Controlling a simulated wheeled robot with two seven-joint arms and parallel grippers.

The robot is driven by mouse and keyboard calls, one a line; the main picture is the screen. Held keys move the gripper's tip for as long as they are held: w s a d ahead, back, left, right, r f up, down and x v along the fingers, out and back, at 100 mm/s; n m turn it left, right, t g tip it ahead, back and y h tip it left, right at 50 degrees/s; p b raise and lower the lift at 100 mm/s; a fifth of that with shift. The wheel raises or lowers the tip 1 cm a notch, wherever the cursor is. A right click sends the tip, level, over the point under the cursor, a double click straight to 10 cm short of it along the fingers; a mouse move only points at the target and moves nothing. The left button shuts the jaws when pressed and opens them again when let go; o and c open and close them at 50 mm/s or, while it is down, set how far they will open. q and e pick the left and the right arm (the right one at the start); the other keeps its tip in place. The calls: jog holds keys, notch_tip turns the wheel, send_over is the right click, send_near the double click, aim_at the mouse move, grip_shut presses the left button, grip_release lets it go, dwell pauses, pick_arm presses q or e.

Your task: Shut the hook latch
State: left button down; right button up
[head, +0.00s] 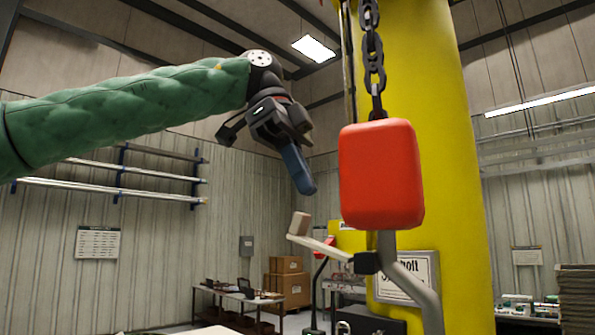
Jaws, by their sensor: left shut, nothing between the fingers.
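A red block (382,175) hangs from a dark chain (372,50) right of the middle, with a grey bent hook (415,285) coming out below it. A black pivot piece (367,263) sits on the hook's shank. From it a pale latch lever (325,248) sticks out to the left, ending in a tan tab (299,224). The hook's lower end is out of the picture. My left gripper (305,186) is shut and empty, its blue fingers pointing down above the tab and apart from it in the picture. My right gripper is not in view.
A thick yellow column (440,120) stands behind the red block. A workbench (235,297) and cardboard boxes (288,282) stand farther back. Wall racks (130,175) are at the left. The air left of the latch lever looks clear.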

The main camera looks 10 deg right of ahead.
pick_arm(q)
jog(key=shift+w+a+f+p, duration=0.25)
jog(key=shift+a+f+p, duration=0.1)
jog(key=shift+f, duration=0.5)
jog(key=shift+d, duration=0.1)
jog(key=shift+f, duration=0.1)
jog(key=shift+a+f+g+h+b, duration=0.2)
jog(key=shift+g+h+b, duration=0.1)
jog(key=shift+b, duration=0.3)
jog(key=shift+w+a, duration=0.1)
jog(key=shift+w, duration=0.05)
jog(key=shift+w+a+f+g+h+b, duration=0.1)
jog(key=shift+w+f+g+h+b, duration=0.05)
jog(key=shift+g+h+b, duration=0.35)
